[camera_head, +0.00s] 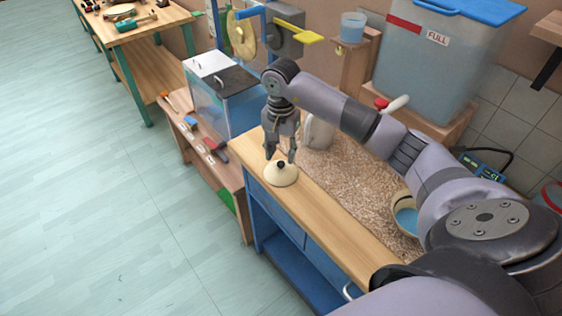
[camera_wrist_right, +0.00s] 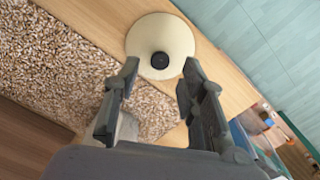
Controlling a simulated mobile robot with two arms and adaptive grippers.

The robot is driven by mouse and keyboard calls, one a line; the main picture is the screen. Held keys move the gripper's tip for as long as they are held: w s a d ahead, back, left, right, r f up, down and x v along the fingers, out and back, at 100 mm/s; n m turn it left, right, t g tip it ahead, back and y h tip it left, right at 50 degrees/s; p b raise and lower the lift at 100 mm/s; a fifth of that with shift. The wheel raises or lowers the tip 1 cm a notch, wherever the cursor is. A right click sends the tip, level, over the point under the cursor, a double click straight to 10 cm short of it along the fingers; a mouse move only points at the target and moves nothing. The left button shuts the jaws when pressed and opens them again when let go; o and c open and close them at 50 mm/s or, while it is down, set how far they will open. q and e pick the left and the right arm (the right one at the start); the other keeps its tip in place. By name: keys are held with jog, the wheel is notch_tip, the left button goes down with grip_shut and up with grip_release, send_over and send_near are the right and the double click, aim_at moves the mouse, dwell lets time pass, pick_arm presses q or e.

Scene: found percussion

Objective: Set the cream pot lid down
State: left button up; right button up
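The cream pot lid (camera_head: 284,178) lies flat, black knob up, on the wooden strip of the blue workbench, near its front left corner. My right gripper (camera_head: 281,158) points down over the lid. Its fingers stand apart on either side of the black knob, with visible gaps, so it is open and empty; this also shows in the right wrist view (camera_wrist_right: 161,66). I cannot tell the exact height of the fingertips above the lid. My left gripper is not in view.
A pale pot or jug (camera_head: 317,131) stands behind my right gripper, beside a bed of brown granules (camera_head: 350,180). A bowl with blue contents (camera_head: 406,218) is farther right. A clear tank (camera_head: 222,100) stands left. The bench's wooden front strip (camera_head: 335,230) is clear.

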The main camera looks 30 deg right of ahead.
aim_at(281, 163)
notch_tip(281, 163, up, 8)
jog(key=b, duration=0.1)
jog(key=shift+b, duration=0.3)
